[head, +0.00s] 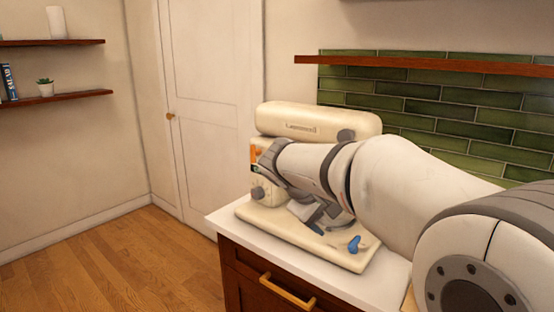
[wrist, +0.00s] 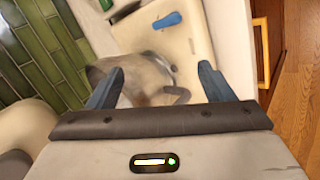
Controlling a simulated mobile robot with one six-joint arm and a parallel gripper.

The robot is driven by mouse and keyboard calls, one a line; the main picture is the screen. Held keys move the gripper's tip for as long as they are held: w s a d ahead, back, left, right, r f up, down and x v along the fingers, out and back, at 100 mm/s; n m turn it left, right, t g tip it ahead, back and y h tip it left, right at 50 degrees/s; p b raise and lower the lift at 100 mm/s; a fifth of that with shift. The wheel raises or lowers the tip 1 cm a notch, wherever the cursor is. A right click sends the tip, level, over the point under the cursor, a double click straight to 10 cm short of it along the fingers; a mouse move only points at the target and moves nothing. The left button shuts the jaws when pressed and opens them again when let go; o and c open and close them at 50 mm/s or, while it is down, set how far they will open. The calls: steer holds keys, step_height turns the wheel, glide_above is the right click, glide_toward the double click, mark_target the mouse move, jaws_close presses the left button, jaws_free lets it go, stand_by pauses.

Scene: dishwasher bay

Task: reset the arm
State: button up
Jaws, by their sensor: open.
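My gripper (wrist: 158,84) is open, its two blue-grey fingers spread apart. In the wrist view a metal bowl (wrist: 143,82) with a curved handle shows between and beyond the fingers; I cannot tell whether they touch it. The bowl is on or just above the base of a cream stand mixer (head: 318,122). In the head view my arm reaches in from the right across the mixer, and hides most of the bowl and part of my gripper.
A small blue piece (head: 354,243) is on the mixer base. The mixer stands on a white counter (head: 226,220) over a wooden cabinet with a brass handle (head: 287,291). The floor (head: 110,262) at left is clear.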

steer(key=s+d+f+m+g+y+p, duration=0.1)
steer(key=s+d+f+m+y+p, duration=0.1)
steer(key=s, duration=1)
steer(key=s+d+f+m+g+y+p, duration=0.1)
steer(key=s+f+m+y+p, duration=0.3)
steer(key=s, duration=0.8)
steer(key=shift+d+m+g+y, duration=0.3)
steer(key=shift+d, duration=0.05)
steer(key=shift+c, duration=0.2)
